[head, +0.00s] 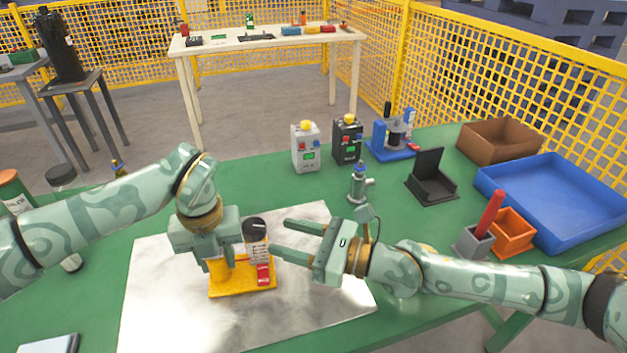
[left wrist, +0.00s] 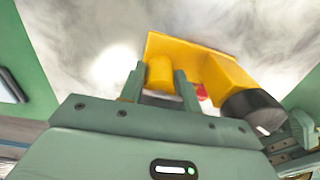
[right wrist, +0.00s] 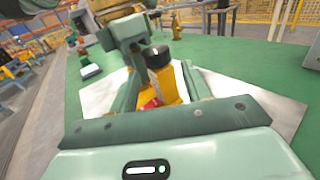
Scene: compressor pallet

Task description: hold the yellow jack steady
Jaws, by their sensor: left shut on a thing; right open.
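The yellow jack (head: 228,287) rests on a shiny metal sheet (head: 165,310) on the green table. It has a flat yellow base, an upright cylinder with a black top (head: 254,228), a pale label, and a red part (head: 263,274). My left gripper (head: 220,265) is shut on the jack's yellow post (left wrist: 160,73), one finger on each side in the left wrist view. My right gripper (head: 285,237) is open and empty, just right of the black top. In the right wrist view, the black top (right wrist: 157,57) shows between its fingers, which appear apart from it.
Behind stand a grey box (head: 305,148), a black box (head: 347,140) and a blue-based device (head: 392,135). A small metal fitting (head: 358,185) stands behind my right gripper. A blue tray (head: 555,195), brown bin (head: 498,140) and orange bin (head: 512,232) are at right.

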